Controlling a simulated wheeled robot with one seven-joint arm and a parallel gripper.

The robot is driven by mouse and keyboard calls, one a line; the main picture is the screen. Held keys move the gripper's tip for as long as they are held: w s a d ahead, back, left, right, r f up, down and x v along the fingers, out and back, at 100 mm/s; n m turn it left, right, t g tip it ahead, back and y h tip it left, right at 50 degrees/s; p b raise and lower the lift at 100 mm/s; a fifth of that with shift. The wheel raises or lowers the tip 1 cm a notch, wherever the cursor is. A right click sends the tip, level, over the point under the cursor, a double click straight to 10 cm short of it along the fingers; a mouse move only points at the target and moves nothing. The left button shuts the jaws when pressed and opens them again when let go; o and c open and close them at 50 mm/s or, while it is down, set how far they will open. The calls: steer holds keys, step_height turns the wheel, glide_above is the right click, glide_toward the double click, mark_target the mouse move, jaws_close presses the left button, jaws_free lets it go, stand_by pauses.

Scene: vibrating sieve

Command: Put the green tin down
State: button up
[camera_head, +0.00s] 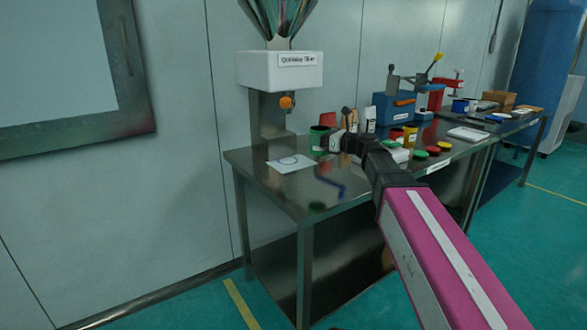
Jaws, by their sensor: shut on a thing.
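The green tin (318,139) is upright near the left end of the metal table, just right of the dispenser's stand. My gripper (330,142) reaches it from the right and is shut on it. The gripper hides part of the tin's right side. I cannot tell whether the tin's base touches the table top. A white sheet with a drawn circle (290,163) lies on the table to the left of and nearer than the tin.
A white dispenser (281,71) on a metal stand with an orange knob (286,102) rises behind left. Red, yellow and green containers and lids crowd the table right of my gripper.

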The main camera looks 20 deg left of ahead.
steer(key=a, duration=0.3)
steer(key=shift+s+a+f+g, duration=0.2)
steer(key=shift+s+g, duration=0.1)
steer(key=shift+s, duration=0.1)
steer(key=shift+w+a+f, duration=0.9)
steer(key=shift+w+f, duration=0.65)
steer(key=shift+f, duration=0.2)
steer(key=shift+w+a+f, duration=0.85)
steer(key=shift+w+f, duration=0.65)
steer(key=shift+f, duration=0.3)
steer(key=shift+w+a+f, duration=0.9)
steer(key=shift+w+f, duration=0.65)
steer(key=shift+f, duration=0.2)
steer(key=shift+f, duration=0.15)
steer(key=o, duration=0.9)
steer(key=shift+o, duration=0.2)
